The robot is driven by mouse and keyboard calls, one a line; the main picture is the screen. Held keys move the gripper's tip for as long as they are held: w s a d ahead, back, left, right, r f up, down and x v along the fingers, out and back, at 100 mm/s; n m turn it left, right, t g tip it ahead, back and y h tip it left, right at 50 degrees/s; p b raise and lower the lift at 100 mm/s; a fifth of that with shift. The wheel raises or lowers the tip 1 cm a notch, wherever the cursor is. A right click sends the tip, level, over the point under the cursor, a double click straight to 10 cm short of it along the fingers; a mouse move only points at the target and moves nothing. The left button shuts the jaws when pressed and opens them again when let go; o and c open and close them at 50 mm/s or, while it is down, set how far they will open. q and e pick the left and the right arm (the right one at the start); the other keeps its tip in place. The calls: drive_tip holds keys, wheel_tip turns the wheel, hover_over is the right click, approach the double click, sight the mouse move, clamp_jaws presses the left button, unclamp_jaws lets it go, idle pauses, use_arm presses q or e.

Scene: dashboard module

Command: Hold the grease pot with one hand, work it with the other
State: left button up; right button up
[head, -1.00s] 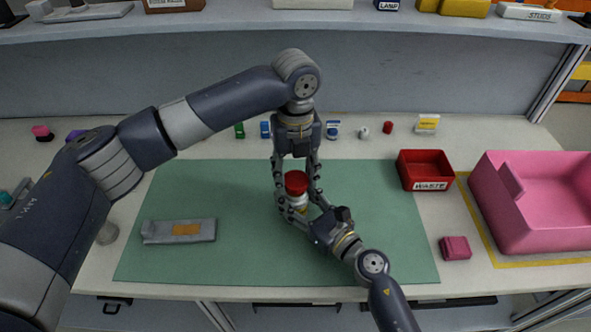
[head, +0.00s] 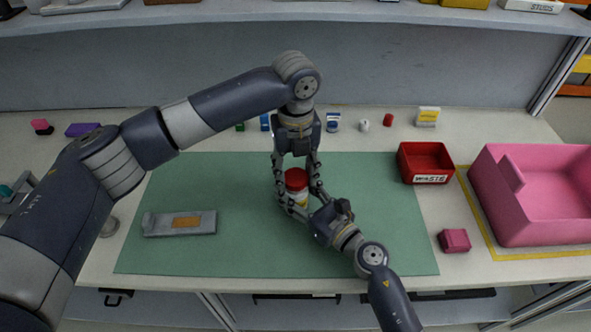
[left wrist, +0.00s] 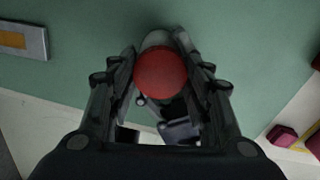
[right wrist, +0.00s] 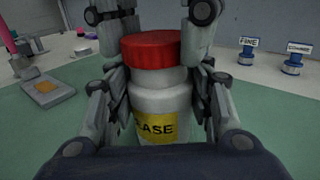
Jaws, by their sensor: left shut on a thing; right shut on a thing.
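The grease pot (head: 299,194) stands upright on the green mat (head: 375,220). It is a white pot with a yellow label and a red lid (head: 296,179). In the right wrist view the pot (right wrist: 160,103) shows its label, partly readable, with the lid (right wrist: 151,49) seated on top. My left gripper (head: 296,184) comes down from above and is shut on the red lid; the lid also shows between its fingers in the left wrist view (left wrist: 161,73). My right gripper (head: 299,207) comes from the front right, low down, and is shut on the pot's body.
A grey plate with an orange patch (head: 180,223) lies at the mat's left. A red waste bin (head: 426,163), a magenta block (head: 454,240) and a pink crate (head: 535,195) stand to the right. Small items line the back. The mat around the pot is clear.

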use_arm(q)
drive_tip(key=shift+s+a+f, duration=0.1)
drive_tip(key=shift+s+f, duration=0.05)
drive_tip(key=shift+f, duration=0.8)
drive_tip(key=shift+r, duration=0.1)
idle(0.5)
drive_tip(key=shift+r, duration=0.15)
drive_tip(key=shift+r, duration=0.5)
idle(0.7)
drive_tip(key=shift+f, duration=0.8)
drive_tip(key=shift+o, duration=0.7)
drive_tip(key=shift+w+r, duration=0.2)
drive_tip(key=c, duration=0.4)
drive_tip(key=shift+o, duration=0.2)
drive_tip(key=shift+s+r, duration=0.1)
drive_tip(key=shift+r, duration=0.4)
